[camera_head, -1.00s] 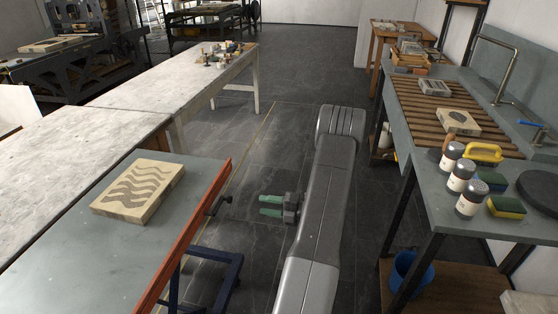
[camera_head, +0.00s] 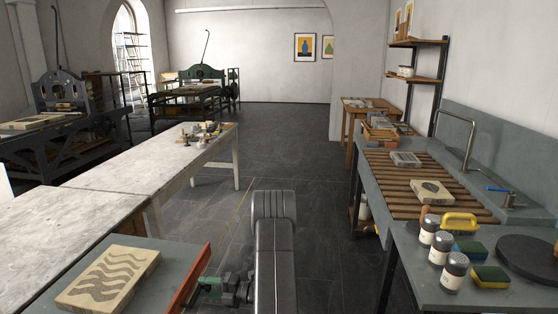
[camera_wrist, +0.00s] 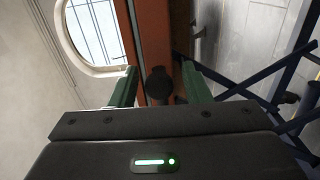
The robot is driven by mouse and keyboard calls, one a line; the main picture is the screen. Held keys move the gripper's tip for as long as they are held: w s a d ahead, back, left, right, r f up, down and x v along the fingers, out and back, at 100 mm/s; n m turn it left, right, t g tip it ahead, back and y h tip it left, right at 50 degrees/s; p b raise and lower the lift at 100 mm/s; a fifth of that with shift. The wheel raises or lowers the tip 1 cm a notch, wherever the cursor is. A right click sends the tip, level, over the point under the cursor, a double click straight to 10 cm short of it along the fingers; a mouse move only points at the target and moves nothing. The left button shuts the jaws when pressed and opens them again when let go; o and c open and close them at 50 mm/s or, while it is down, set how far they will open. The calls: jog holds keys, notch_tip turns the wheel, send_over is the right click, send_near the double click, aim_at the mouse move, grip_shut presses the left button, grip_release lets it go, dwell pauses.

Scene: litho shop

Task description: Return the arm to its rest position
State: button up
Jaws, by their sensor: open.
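My gripper (camera_head: 225,286) is low in the head view, left of my grey arm, close to the orange-red edge bar (camera_head: 192,279) of the table at lower left. In the wrist view my gripper (camera_wrist: 160,88) shows two green fingers spread apart with nothing held between them. The orange-red bar (camera_wrist: 155,45) and a dark round knob (camera_wrist: 159,82) appear beyond the gap. I cannot tell whether the fingers touch the bar.
A stone with wavy bands (camera_head: 108,278) lies on the table at lower left. A long pale table (camera_head: 130,172) runs behind it. At right, a sink bench (camera_head: 400,270) holds bottles, sponges and a slatted rack (camera_head: 415,185). Dark floor (camera_head: 310,190) is open between.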

jog(key=s+d+b, duration=0.1)
jog(key=s+d, duration=0.1)
jog(key=d, duration=1.2)
jog(key=a, duration=0.4)
jog(key=w+a, duration=0.1)
jog(key=a, duration=0.4)
jog(key=a+p, duration=0.1)
jog(key=a, duration=0.3)
jog(key=shift+w+a, duration=0.2)
jog(key=shift+w, duration=0.15)
jog(key=shift+w+a+r, duration=0.1)
jog(key=shift+w+a, duration=0.05)
jog(key=shift+a, duration=0.25)
jog(key=shift+d+r+n, duration=0.1)
jog(key=shift+r+n, duration=0.4)
jog(key=shift+n, duration=0.3)
jog(key=shift+s, duration=0.2)
